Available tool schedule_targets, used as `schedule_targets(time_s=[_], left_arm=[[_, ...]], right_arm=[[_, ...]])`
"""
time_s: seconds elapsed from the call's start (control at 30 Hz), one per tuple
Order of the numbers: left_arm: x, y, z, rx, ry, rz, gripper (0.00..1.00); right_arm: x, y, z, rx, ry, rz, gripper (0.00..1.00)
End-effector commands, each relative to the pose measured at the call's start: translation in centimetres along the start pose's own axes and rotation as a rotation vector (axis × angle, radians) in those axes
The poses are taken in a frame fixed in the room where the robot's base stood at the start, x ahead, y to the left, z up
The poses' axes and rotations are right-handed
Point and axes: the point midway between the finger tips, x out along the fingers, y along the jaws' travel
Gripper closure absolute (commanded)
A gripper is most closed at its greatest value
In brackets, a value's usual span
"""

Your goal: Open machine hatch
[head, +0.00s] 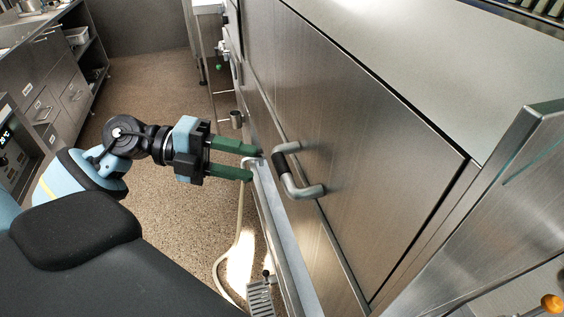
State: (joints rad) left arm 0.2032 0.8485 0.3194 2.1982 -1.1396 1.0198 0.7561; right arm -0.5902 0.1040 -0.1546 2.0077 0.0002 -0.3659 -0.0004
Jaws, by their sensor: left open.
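The machine hatch (345,130) is a large flat brushed-steel panel at the centre right. It appears shut, lying flush in its frame. Its handle (291,170) is a grey curved bar with a dark middle grip, near the hatch's left edge. My left gripper (250,164) has green fingers and is open, pointing right toward the handle. The fingertips are a short way left of the handle, and nothing shows between them. Whether they touch the metal edge beside the handle is hard to tell. My right gripper is not in view.
A pale hose (239,240) hangs below the left gripper to the floor, near a metal grate (262,298). Brown speckled floor (160,230) lies open to the left. Steel counters (60,85) with drawers stand at the far left. A steel post (510,150) rises at right.

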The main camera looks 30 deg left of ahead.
Motion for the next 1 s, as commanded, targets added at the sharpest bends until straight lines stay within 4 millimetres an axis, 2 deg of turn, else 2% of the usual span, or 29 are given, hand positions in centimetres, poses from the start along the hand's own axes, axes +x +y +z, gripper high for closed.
schedule_targets(time_s=[0.27,0.73,1.0], left_arm=[[1.1,-0.2,0.0,-0.001,-0.001,-0.007,0.59],[6.8,-0.2,0.0,-0.001,-0.001,-0.009,0.59],[7.8,-0.1,0.0,-0.002,-0.001,-0.006,0.59]], right_arm=[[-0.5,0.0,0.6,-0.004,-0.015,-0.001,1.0],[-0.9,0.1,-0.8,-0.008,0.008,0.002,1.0],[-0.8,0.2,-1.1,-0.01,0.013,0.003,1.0]])
